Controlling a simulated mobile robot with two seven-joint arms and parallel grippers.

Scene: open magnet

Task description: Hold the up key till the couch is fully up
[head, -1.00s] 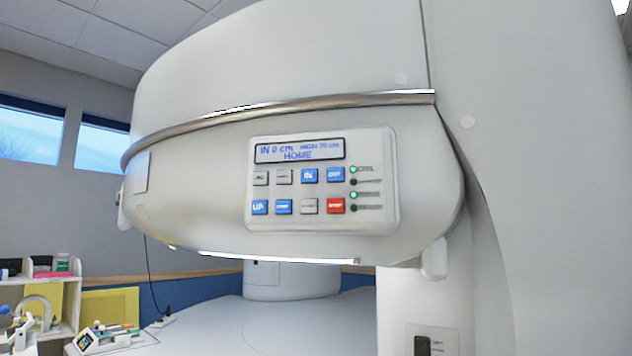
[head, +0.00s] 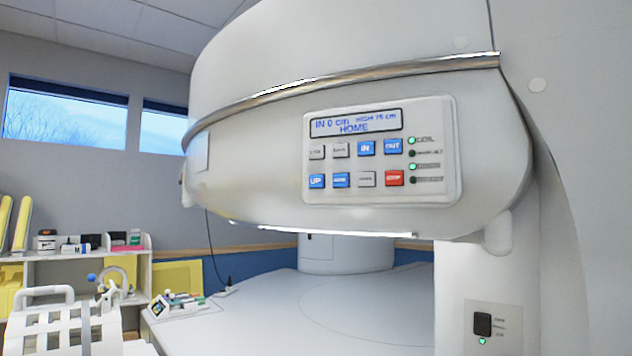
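The control panel (head: 436,140) is on the front of the round upper part of the open magnet (head: 330,85). Its display (head: 356,124) reads "IN 0 cm", "HIGH 76 cm" and "HOME", the small digits a little unclear. The blue UP key (head: 317,181) is at the left end of the lower key row, with another blue key (head: 341,180) beside it. The blue IN and OUT keys are above, and a red STOP key (head: 394,178) is below OUT. Some indicator lamps at the right glow green. Neither of my grippers is in view.
A pale flat surface (head: 285,310) lies beneath the magnet's upper part. A white shelf (head: 45,258) with bottles and boxes, and a white slatted piece with a handle (head: 62,325), are at the left. A switch plate (head: 490,328) is at the lower right.

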